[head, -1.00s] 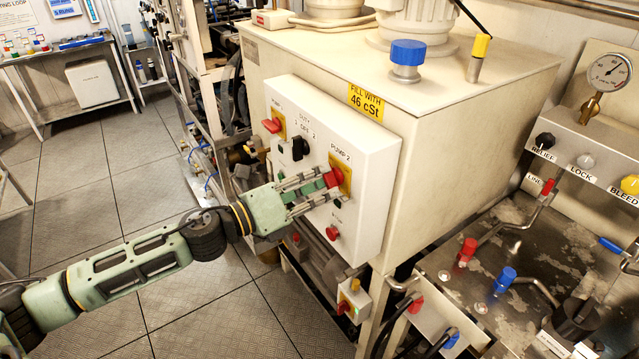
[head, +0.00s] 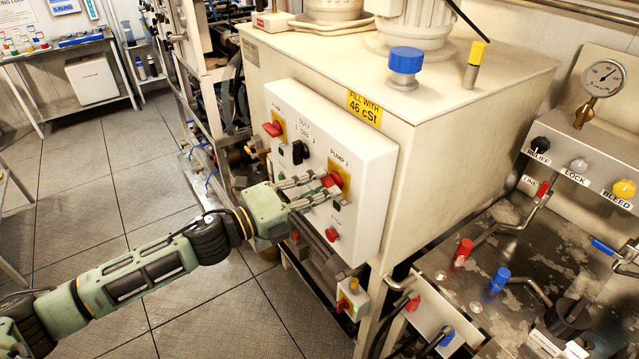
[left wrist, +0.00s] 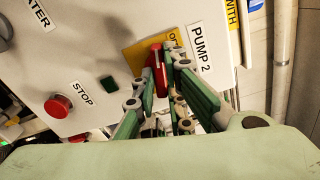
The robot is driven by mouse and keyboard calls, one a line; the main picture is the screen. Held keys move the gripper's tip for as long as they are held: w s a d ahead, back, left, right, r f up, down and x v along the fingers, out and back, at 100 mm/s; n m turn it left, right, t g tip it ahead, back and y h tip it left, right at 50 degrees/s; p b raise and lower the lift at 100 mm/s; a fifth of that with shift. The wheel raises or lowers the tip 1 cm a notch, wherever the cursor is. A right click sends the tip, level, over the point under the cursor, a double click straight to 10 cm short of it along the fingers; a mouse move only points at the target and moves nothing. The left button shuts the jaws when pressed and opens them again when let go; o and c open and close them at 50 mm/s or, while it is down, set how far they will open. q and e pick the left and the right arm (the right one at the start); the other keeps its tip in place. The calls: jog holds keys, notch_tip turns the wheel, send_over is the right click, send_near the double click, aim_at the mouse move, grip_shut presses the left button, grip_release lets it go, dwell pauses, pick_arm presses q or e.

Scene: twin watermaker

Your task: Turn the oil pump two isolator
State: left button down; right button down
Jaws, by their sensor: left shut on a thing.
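The pump two isolator is a red handle (head: 331,180) on a yellow plate (head: 343,172), under the PUMP 2 label on a white control box (head: 372,195). In the left wrist view the red handle (left wrist: 158,64) sits between my fingertips, beside the PUMP 2 label (left wrist: 201,48). My left gripper (head: 328,189) reaches in from the left and is shut on this handle; it also shows in the left wrist view (left wrist: 162,66). The fingers hide part of the handle, so its exact angle is hard to tell. My right gripper is not in view.
Pump 1's red isolator (head: 272,129) and a black duty selector (head: 299,151) share the box. A red stop button (head: 331,235) sits below the gripper. The tank (head: 470,120) stands behind. Valves and a gauge (head: 603,78) are at right. Floor at left is clear.

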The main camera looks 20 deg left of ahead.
pick_arm(q)
jog(key=shift+n+p, duration=0.5)
jog(key=shift+n, duration=0.8)
jog(key=c, duration=1.8)
grip_release()
jog(key=v, duration=1.2)
jog(key=shift+a, duration=0.1)
